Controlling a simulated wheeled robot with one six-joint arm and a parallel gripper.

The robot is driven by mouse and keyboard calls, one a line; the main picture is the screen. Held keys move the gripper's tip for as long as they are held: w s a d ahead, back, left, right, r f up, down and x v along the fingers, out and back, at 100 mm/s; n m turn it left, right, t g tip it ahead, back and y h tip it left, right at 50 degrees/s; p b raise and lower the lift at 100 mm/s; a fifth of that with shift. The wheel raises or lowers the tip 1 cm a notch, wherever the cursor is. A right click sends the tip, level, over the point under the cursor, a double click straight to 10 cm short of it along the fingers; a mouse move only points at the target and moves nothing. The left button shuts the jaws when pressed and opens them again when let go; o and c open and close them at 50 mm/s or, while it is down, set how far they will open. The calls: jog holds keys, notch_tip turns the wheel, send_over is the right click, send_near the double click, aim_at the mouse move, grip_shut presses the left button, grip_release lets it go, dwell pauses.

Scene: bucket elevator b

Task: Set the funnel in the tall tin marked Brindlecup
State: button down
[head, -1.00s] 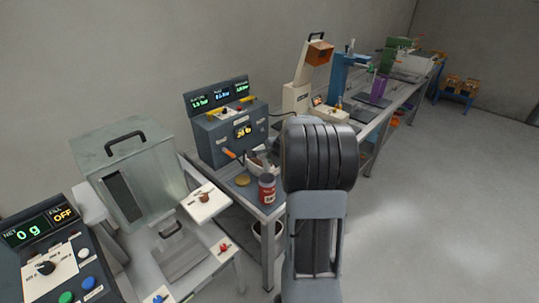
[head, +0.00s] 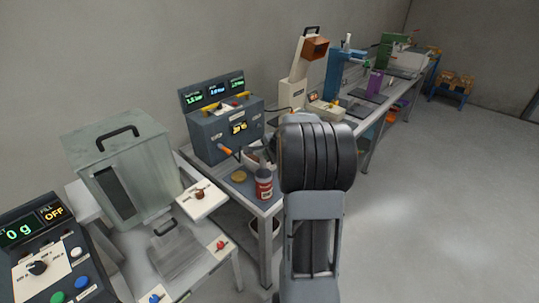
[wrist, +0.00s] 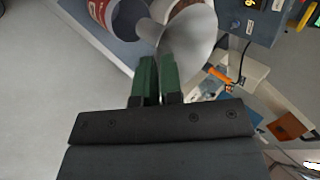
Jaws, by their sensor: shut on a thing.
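My gripper (wrist: 157,80) has two green fingers shut on the grey metal funnel (wrist: 192,38) in the wrist view. The funnel is tilted, with its wide mouth to the right and its narrow spout toward the red tin. The tin (wrist: 101,12) with a white label is at the upper left of the wrist view, its open rim beside the spout. The spout's tip overlaps the rim in the picture; I cannot tell whether it is inside. The red tin (head: 264,184) stands upright at the bench corner in the head view. Its lettering is unreadable, and my arm hides my gripper there.
A dark console (head: 222,132) with displays stands behind the tin. An orange-handled tool (head: 228,152) and a brass disc (head: 239,176) lie near the tin. A clear-fronted metal box (head: 118,165) stands at left. Open floor (head: 430,210) lies to the right.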

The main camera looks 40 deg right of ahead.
notch_tip(320, 180, down, 10)
jog(key=b, duration=0.9)
jog(key=c, duration=1.2)
grip_release()
jog(key=shift+r, duration=0.1)
jog(key=shift+r+p, duration=3.3)
jog(key=shift+r, duration=0.55)
